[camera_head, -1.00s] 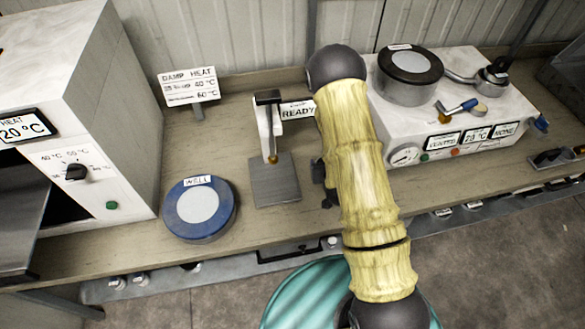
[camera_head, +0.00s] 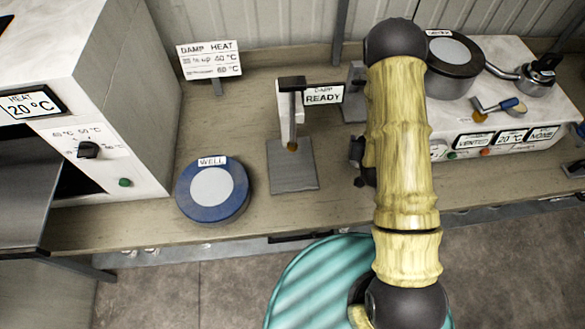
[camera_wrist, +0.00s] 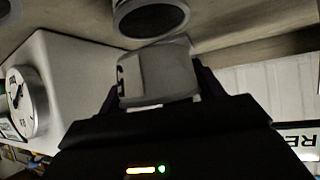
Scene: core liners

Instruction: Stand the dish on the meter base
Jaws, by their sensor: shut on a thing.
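My gripper (camera_wrist: 155,85) is shut on a pale grey-white piece (camera_wrist: 158,75) with small dark marks, held between its two dark fingers. I take this piece to be the dish; its full shape cannot be made out. In the head view, my pale yellow arm hides most of the gripper, and only dark parts (camera_head: 359,160) show at its left side. What I take to be the meter base is a flat grey plate (camera_head: 293,176) on the bench, under an upright stand with a black top (camera_head: 292,84). The plate looks bare and lies left of my gripper.
A blue WELL disc (camera_head: 185,193) sits left of the plate. A READY sign (camera_head: 323,96) and a grey block (camera_head: 355,78) stand behind. A white oven (camera_head: 140,130) is at left. A white instrument (camera_head: 440,150) with a lidded pot (camera_head: 452,85) is at right.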

